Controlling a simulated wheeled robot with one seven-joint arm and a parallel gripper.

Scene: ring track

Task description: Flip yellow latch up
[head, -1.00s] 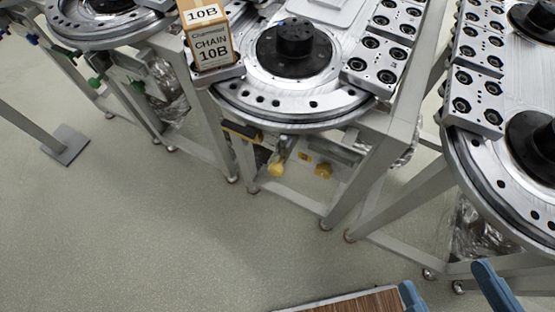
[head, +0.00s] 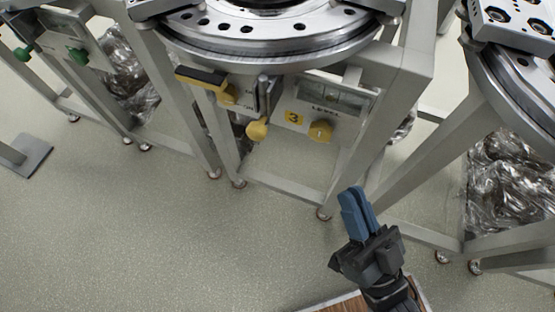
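The yellow latch is probably the yellow-tipped lever (head: 257,129) hanging below the round metal track section, in the middle-left of the head view. Its yellow tip points down, under a grey metal bracket (head: 264,95). My gripper (head: 353,196) is at the lower right of the lever, well apart from it, over the floor in the picture. Its blue fingers point up and look close together; they overlap from this angle, so the gap between them is unclear. Nothing shows between them.
A black-and-yellow handle (head: 201,77) is to the left. Metal frame legs (head: 383,130) stand between the panel and the right track section. The floor (head: 130,240) at left is clear.

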